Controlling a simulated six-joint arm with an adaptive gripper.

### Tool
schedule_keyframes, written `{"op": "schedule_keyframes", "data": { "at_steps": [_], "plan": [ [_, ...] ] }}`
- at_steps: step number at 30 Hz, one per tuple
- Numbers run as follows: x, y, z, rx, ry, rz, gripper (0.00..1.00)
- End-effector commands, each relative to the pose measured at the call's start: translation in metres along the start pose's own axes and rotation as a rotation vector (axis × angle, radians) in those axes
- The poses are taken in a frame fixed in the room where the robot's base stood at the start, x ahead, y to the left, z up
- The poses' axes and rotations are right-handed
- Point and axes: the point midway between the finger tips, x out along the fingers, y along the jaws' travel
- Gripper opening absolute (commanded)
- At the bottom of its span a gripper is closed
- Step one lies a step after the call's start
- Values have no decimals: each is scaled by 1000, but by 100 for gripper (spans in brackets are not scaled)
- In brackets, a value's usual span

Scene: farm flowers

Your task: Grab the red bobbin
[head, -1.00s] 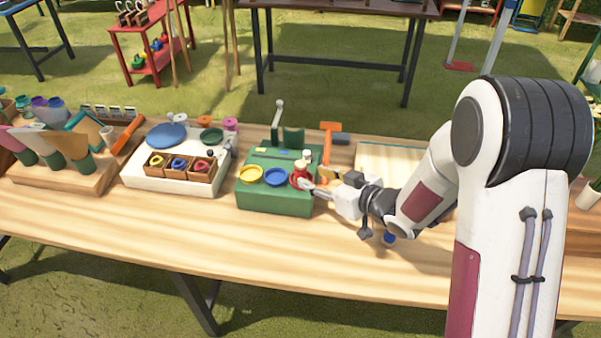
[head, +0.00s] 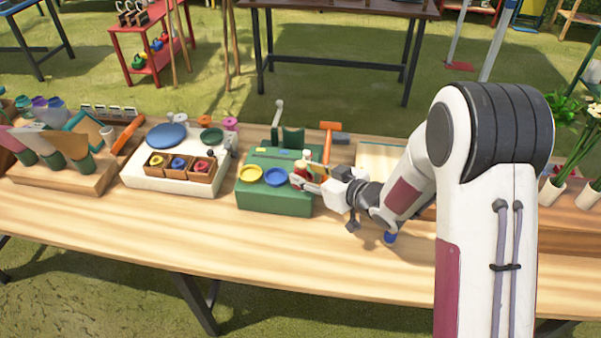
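A small red piece with a pale top, which looks like the red bobbin (head: 299,169), is at the right end of the green box (head: 270,201), beside a blue disc (head: 275,177) and a yellow disc (head: 250,173). My gripper (head: 304,181) reaches in from the right, with its fingertips at the red piece and partly covering it. The fingers are too small in the picture to show whether they are closed on it. I cannot tell whether the red piece rests on the box or is slightly raised.
A white box (head: 150,181) to the left holds small wooden trays with yellow, blue and red pieces. An orange hammer-like tool (head: 330,129) stands behind the green box. The front of the wooden table (head: 260,246) is clear.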

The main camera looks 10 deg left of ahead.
Motion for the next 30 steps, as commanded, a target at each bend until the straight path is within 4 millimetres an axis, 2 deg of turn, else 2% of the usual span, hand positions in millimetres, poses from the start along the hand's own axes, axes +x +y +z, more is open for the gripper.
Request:
{"op": "schedule_keyframes", "data": {
  "at_steps": [6,12,28,29,30],
  "plan": [
    [23,2,0,-1,-1,-1,37],
    [36,2,0,0,-1,0,37],
    [37,2,0,0,0,1,37],
    [37,2,0,0,0,1,32],
    [37,2,0,0,0,1,22]
  ]
}}
